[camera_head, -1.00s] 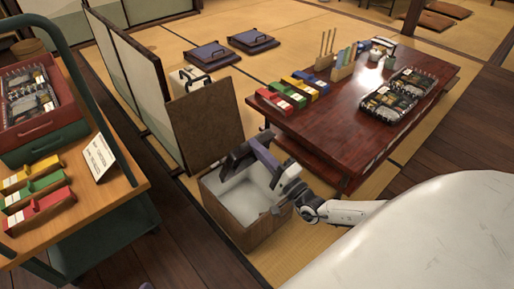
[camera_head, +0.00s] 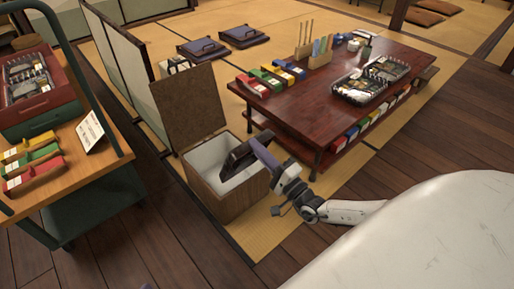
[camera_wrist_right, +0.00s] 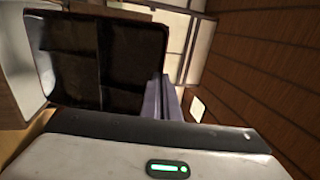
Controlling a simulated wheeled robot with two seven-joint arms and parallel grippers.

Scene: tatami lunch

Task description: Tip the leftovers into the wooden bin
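The wooden bin (camera_head: 207,198) stands on the tatami with its brown lid (camera_head: 190,108) raised and a pale lining inside. My right gripper (camera_head: 258,146) is above the bin's right rim, shut on a dark lunch box (camera_head: 237,157). The box is steeply tilted over the opening. In the right wrist view the lunch box (camera_wrist_right: 105,60) shows dark compartments; I make out no food in them. The bin's floor is partly hidden by the box, and I see no leftovers there. My left gripper is not in view.
A low red-brown table (camera_head: 315,105) with filled lunch boxes (camera_head: 360,88) stands right of the bin. A wooden-topped cart (camera_head: 75,165) with a red crate (camera_head: 45,112) stands at the left. Folding screens (camera_head: 128,65) stand behind the bin.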

